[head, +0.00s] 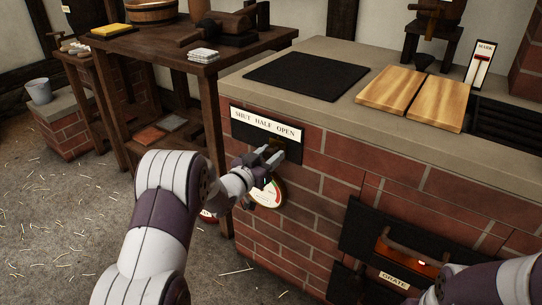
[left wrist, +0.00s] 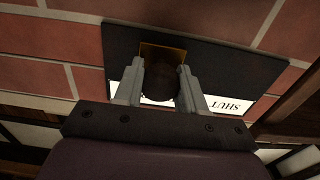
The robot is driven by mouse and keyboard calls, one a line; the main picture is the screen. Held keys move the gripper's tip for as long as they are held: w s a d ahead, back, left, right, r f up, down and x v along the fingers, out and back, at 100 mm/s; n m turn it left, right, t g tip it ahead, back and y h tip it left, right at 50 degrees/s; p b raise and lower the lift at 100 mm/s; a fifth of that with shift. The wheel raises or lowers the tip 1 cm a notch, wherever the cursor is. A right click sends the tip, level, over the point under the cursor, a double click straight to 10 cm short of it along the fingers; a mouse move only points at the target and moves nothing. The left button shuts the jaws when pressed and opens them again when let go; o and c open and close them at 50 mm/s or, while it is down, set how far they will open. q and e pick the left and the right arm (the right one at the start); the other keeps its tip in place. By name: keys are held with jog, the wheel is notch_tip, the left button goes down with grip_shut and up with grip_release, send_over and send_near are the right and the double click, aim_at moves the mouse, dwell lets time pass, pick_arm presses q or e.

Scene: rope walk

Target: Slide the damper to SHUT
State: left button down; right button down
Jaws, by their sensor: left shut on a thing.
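The damper plate (head: 291,151) is a dark panel on the brick front, under a white label (head: 265,125) reading SHUT, HALF, OPEN from left to right. My left gripper (head: 274,158) is at the plate, below the HALF and OPEN end of the label. In the left wrist view the gripper (left wrist: 161,85) is shut on the dark round damper knob (left wrist: 160,82), a finger on each side. A brass-coloured slot (left wrist: 163,51) shows behind the knob. The word SHUT appears upside down to the right there. My fingers hide part of the label.
A round dial (head: 267,193) sits just below my left gripper. The worktop holds a black mat (head: 306,77), wooden boards (head: 390,88) and a MARK gauge (head: 480,65). A fire door (head: 385,225) labelled GRATE is lower right, near my right arm. A wooden table (head: 140,43) stands left.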

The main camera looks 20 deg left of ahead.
pick_arm(q)
jog(key=w+a+p, duration=0.1)
jog(key=a, duration=0.3)
jog(key=w+a, duration=0.1)
jog(key=a, duration=0.2)
jog(key=w+a+p, duration=0.1)
jog(key=w+a, duration=0.1)
jog(key=a, duration=0.2)
jog(key=shift+w+a+r+p, duration=0.1)
jog(key=shift+a+r+p, duration=0.05)
jog(key=shift+a+p, duration=0.15)
jog(key=shift+w+a, duration=0.1)
jog(key=shift+a, duration=0.15)
jog(key=c, duration=1.1)
grip_release()
jog(key=o, duration=0.5)
jog(key=shift+a, duration=0.15)
jog(key=shift+c, duration=0.2)
